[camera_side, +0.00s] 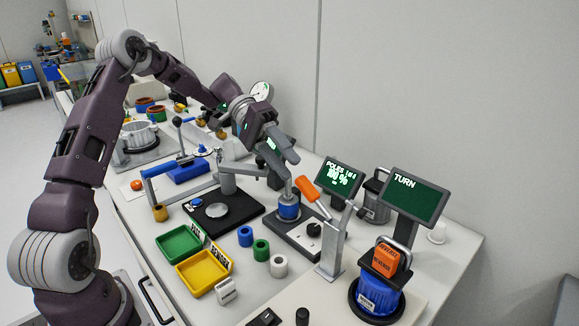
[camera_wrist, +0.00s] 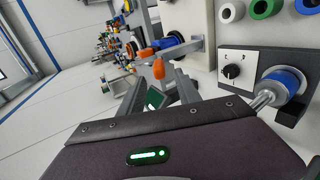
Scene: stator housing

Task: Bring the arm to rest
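My gripper (camera_side: 286,167) hangs in the air at the middle of the bench, left of and above the blue cylinder on the test block. Its two fingers are apart with nothing held between them. In the wrist view my gripper (camera_wrist: 160,92) also shows its fingers apart, with a small green screen and an orange handle visible beyond them. The blue cylinder (camera_side: 289,211) stands upright on the grey test block (camera_side: 286,237), with a metal rod rising from its top. In the wrist view the blue cylinder (camera_wrist: 285,82) is at the right. My arm is bent, its elbow high at left.
A "TURN" screen (camera_side: 414,198) rises behind a blue motor (camera_side: 376,296). Green (camera_side: 180,243) and yellow (camera_side: 203,271) trays, several coloured rings and a press stand (camera_side: 228,182) occupy the bench.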

